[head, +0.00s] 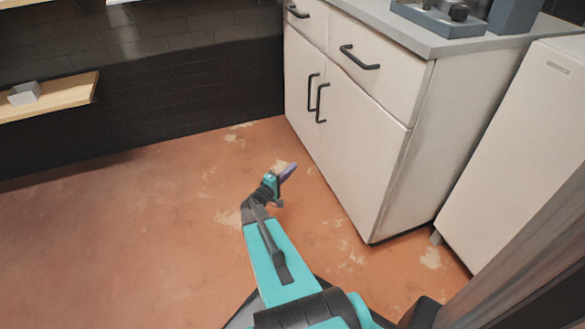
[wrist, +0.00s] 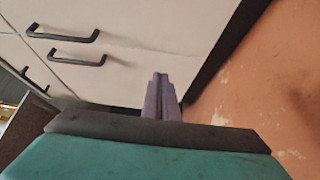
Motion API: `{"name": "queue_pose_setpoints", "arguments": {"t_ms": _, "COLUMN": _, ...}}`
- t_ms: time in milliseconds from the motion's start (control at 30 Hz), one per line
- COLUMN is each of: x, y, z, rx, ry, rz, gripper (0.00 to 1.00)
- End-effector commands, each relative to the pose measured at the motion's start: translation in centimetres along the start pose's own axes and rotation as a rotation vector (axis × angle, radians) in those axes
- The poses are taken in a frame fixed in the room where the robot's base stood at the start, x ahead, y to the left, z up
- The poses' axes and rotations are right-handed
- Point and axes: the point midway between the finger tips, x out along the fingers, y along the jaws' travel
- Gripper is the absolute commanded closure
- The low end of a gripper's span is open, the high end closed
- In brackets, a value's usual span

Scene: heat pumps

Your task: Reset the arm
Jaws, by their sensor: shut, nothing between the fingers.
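My gripper (head: 288,171) is at the end of my teal and dark arm, stretched forward over the floor in the head view. Its purple fingers are together with nothing between them. In the wrist view the fingers of my gripper (wrist: 161,80) also show closed, in front of the pale cabinet front. The gripper is apart from the cabinet in the head view.
A white cabinet (head: 350,130) with black handles stands right of the arm, under a grey countertop (head: 425,40) bearing a blue tray (head: 440,22). A white appliance (head: 520,150) stands further right. A wooden shelf (head: 60,98) holds a small box (head: 24,93). Orange floor (head: 120,230) is clear at left.

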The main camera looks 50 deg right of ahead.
Motion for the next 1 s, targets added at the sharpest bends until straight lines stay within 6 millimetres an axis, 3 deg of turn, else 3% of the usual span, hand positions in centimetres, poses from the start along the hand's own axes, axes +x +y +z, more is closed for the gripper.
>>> {"name": "queue_pose_setpoints", "arguments": {"t_ms": 367, "x": 0.0, "y": 0.1, "z": 0.0, "rx": 0.0, "ry": 0.0, "rz": 0.0, "gripper": 1.0}}
{"name": "queue_pose_setpoints", "arguments": {"t_ms": 567, "x": -0.7, "y": 1.4, "z": -0.9, "rx": -0.001, "ry": 0.017, "rz": -0.001, "gripper": 1.0}}
{"name": "queue_pose_setpoints", "arguments": {"t_ms": 1000, "x": -6.6, "y": 6.6, "z": -5.5, "rx": -0.02, "ry": 0.124, "rz": -0.015, "gripper": 1.0}}
